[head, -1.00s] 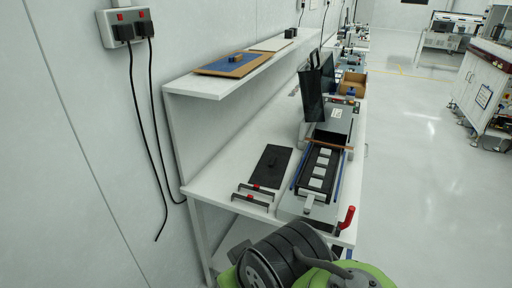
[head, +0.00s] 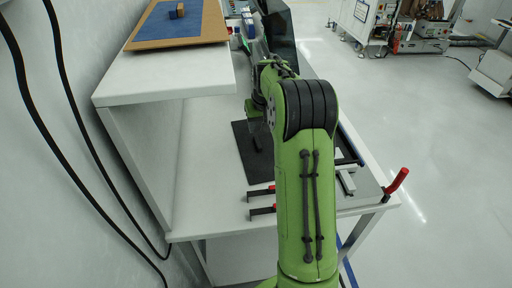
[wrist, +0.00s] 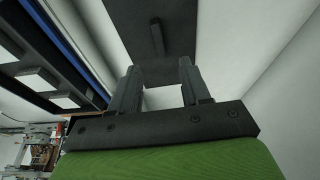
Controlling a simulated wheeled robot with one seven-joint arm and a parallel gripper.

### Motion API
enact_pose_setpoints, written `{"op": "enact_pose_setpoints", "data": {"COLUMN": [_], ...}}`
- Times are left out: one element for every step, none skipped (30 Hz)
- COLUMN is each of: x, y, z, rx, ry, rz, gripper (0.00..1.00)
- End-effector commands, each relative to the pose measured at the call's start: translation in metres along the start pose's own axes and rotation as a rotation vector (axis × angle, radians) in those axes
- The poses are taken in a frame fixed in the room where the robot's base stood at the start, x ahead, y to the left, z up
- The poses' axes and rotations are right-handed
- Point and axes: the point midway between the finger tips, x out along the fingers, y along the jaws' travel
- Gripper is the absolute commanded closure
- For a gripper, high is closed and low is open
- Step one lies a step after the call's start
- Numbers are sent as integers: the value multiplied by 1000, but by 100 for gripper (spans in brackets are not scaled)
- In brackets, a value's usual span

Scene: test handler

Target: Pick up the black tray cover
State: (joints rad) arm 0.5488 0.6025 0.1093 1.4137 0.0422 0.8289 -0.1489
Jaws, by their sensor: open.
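The black tray cover (head: 243,158) lies flat on the white table, partly hidden by my arm in the head view. In the wrist view the cover (wrist: 183,35) fills the top middle, with its raised bar handle (wrist: 157,38) running lengthwise. My gripper (wrist: 159,68) is open and empty. Its two fingers point toward the cover, one on each side of the handle's line. The fingertips look apart from the handle. My arm hides most of the gripper in the head view.
Two black bars with red parts (head: 262,191) lie at the table's front. A red handle (head: 397,181) sticks up at the right corner. A shelf (head: 180,88) with a blue-topped board (head: 178,27) overhangs at left. A rail unit (wrist: 50,60) runs beside the cover.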

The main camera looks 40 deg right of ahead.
Motion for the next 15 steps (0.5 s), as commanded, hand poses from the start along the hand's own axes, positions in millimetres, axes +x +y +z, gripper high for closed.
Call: {"op": "enact_pose_setpoints", "data": {"x": [17,24,32,37,41,45,47,50,56,61,68,76,82,88,93], "y": [0,-1,-1,-1,-1,-1,-1,-1,-1,0,0,1,1,1,1], "z": [2,2,2,1,1,1,1,1,1,1,1,1,1,1,1], "rx": [0,-1,-1,-1,-2,-2,-2,-2,-3,-2,-2,-2,-1,-1,-2], "ry": [-4,-4,-4,-3,-2,-2,-2,-2,-2,-1,-2,-3,-3,-3,-2], "rz": [-1,-1,-1,-2,-2,-2,-2,-2,-2,-2,-2,-1,-1,-1,-1], "gripper": [53,53,53,53,53,53,53,53,53,53,53,53,53,53,53]}}
